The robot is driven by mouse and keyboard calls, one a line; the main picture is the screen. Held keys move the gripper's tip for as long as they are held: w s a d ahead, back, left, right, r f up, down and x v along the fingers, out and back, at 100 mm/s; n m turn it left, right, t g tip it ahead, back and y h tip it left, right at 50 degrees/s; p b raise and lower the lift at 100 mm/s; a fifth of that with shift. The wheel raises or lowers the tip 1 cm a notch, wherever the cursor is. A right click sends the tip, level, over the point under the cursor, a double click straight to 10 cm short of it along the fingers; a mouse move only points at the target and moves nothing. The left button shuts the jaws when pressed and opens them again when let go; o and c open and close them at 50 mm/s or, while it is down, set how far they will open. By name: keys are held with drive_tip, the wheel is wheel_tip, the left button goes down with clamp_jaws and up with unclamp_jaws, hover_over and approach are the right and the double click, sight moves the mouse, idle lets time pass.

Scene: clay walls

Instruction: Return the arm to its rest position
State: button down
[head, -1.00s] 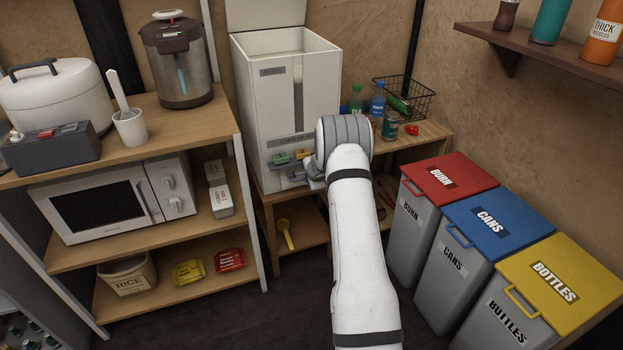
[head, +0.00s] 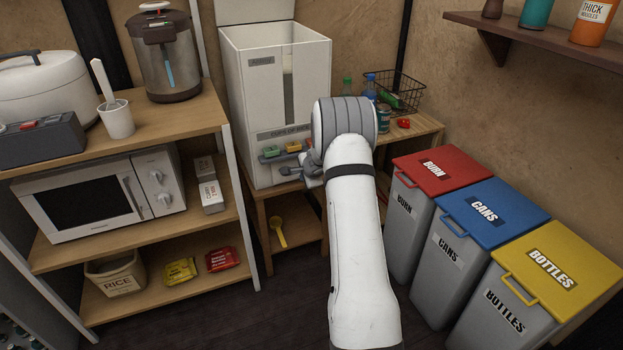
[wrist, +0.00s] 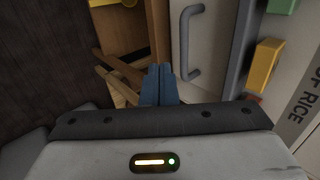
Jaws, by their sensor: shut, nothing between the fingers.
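My gripper (head: 287,171) is at the end of my white arm, partly hidden behind the wrist in the head view. It is near the lower front of the white rice dispenser (head: 250,110), just below its coloured buttons. In the wrist view its blue fingertips (wrist: 159,72) are together, with nothing between them. Beyond them is a panel with a grey handle (wrist: 190,45), with an orange button (wrist: 263,62) to the right. I cannot tell whether the gripper touches anything.
A wooden shelf unit with a microwave (head: 95,195) and water boiler (head: 165,60) stands left. Red (head: 440,167), blue (head: 493,213) and yellow (head: 555,262) lidded bins stand right. A wire basket (head: 405,85) is behind my arm. Dark floor (head: 290,315) is open in front.

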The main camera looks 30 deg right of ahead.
drive_tip(key=v, duration=0.9)
drive_tip(key=s+a+r+n+g+y+p, duration=0.1)
drive_tip(key=s+a+r+n+y+p, duration=0.1)
drive_tip(key=s+a+r+n+p, duration=0.6)
drive_tip(key=s+a+r+n+g+y+p, duration=0.1)
drive_tip(key=s+a+r, duration=0.4)
drive_tip(key=a+r, duration=0.7)
drive_tip(key=s+r+n+g+h+p, duration=0.1)
drive_tip(key=s+r+n+p, duration=0.2)
drive_tip(key=s, duration=0.5)
drive_tip(key=s+a+r+n+g+p, duration=0.1)
drive_tip(key=s+r+n+p, duration=0.2)
drive_tip(key=s, duration=0.6)
drive_tip(key=s+a+r+n+g+h+p, duration=0.1)
drive_tip(key=s+r+n+p, duration=0.2)
drive_tip(key=s+r, duration=0.3)
drive_tip(key=s, duration=0.3)
drive_tip(key=shift+r+n+g+h, duration=0.25)
drive_tip(key=shift+n+g+h, duration=0.05)
